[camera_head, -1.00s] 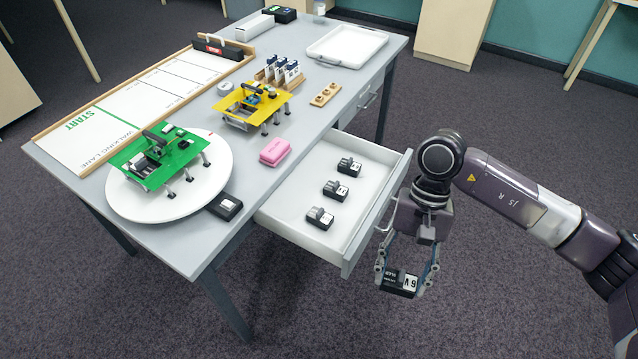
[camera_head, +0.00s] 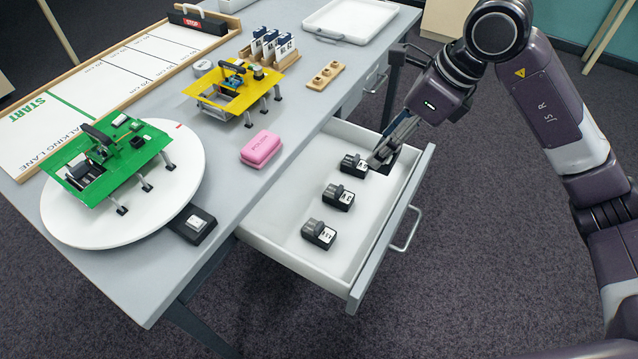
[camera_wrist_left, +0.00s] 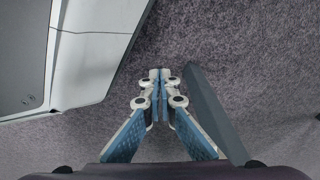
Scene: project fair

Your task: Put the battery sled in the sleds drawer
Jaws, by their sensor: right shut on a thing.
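The drawer (camera_head: 282,218) is pulled out from the table, with a white inside. Three dark sleds with white labels stand in a row on its floor: a far one (camera_head: 354,166), a middle one (camera_head: 338,197) and a near one (camera_head: 319,233). My right gripper (camera_head: 384,160) reaches down into the far end of the drawer, beside the far sled. It is shut on the black battery sled (camera_head: 391,157), which is mostly hidden by the fingers; I cannot tell whether it touches the floor. My left gripper (camera_wrist_left: 160,78) is empty, fingertips together, above the carpet.
The tabletop carries a green walker (camera_head: 108,160) on a white disc (camera_head: 68,222), a yellow walker (camera_head: 232,84), a pink block (camera_head: 260,149) and a black box (camera_head: 194,224) near the edge. A white tray (camera_head: 350,18) lies at the back. Drawer floor at the near end is free.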

